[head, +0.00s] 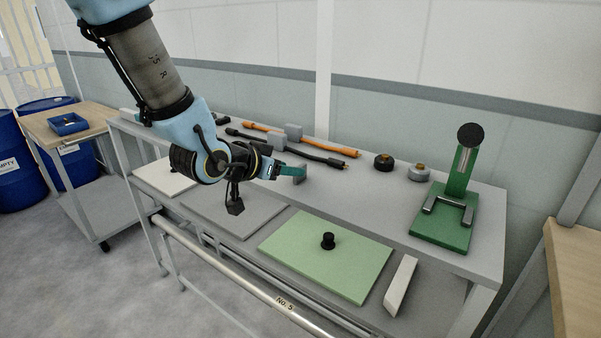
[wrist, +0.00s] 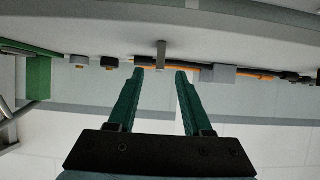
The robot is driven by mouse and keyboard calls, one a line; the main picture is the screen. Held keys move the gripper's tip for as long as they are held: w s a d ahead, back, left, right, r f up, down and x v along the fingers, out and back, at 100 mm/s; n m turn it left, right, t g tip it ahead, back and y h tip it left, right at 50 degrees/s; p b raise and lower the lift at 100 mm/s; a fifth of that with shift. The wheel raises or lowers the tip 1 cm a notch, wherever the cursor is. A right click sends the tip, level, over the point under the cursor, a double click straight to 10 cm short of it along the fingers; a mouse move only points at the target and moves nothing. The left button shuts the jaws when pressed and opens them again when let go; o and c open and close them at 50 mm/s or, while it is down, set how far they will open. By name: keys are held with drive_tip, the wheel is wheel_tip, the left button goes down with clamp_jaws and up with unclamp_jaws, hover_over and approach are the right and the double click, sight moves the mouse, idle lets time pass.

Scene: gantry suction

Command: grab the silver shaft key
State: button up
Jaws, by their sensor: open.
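A small silver-grey upright piece, which looks like the silver shaft key (head: 301,167), stands on the grey bench top just at the tips of my gripper (head: 293,171). In the wrist view, which shows the bench upside down, the key (wrist: 161,54) is centred in front of the gap between the two green fingers of my gripper (wrist: 160,72). The fingers are spread apart with nothing between them for most of their length. I cannot tell whether the key's end lies just between the tips or just beyond them. In the head view the fingers partly overlap it.
Two round knobs (head: 383,161) and a green stand (head: 443,231) are to the right.

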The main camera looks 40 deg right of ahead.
sight(300, 166)
drive_tip(key=shift+p+x, duration=1.15)
drive_tip(key=shift+x, duration=1.85)
clamp_jaws()
